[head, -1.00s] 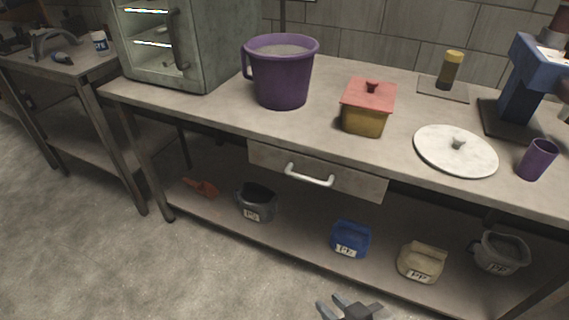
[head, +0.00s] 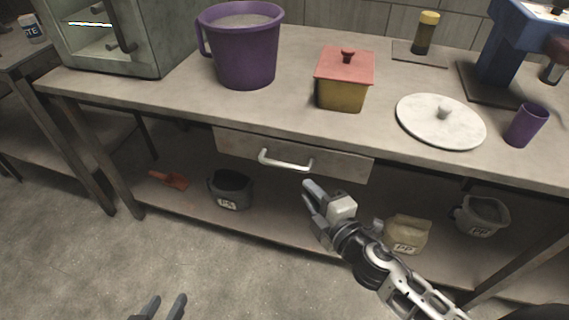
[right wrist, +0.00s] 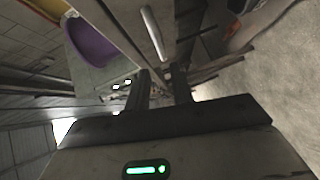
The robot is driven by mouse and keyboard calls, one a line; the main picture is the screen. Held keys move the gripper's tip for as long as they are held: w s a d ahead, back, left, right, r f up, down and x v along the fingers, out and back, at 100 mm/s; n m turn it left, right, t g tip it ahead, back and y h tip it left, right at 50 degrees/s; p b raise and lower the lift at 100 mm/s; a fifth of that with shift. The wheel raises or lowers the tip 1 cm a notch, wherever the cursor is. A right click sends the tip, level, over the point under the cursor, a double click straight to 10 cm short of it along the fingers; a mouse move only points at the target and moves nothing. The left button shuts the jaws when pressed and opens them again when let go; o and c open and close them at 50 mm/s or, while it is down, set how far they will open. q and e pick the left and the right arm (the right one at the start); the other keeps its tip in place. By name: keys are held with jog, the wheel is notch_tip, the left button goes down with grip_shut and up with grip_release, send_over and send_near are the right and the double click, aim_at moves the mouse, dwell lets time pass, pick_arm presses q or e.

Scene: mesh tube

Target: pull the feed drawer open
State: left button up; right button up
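The feed drawer (head: 335,166) is shut under the front edge of the workbench, its front flush with the bench. Its pale bar handle (head: 286,162) is clear in the head view, and the bar handle shows beyond the fingers in the right wrist view (right wrist: 152,32). My right gripper (head: 309,198) is open and empty, below and right of the handle, not touching it. Its two fingers show apart in the right wrist view (right wrist: 162,85). My left gripper (head: 165,306) is open and empty at the bottom edge, over the floor, far from the drawer.
The bench top (head: 190,110) holds a purple bucket (head: 246,60), a red-lidded box (head: 342,95), a white round lid (head: 425,130) and a purple cup (head: 526,125). The lower shelf holds a dark pot (head: 230,192), a red scoop (head: 168,179) and a tan bag (head: 408,235). Floor in front is open.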

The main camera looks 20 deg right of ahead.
aim_at(287, 168)
jog(key=x, duration=1.2)
jog(key=shift+w, duration=0.1)
grip_shut()
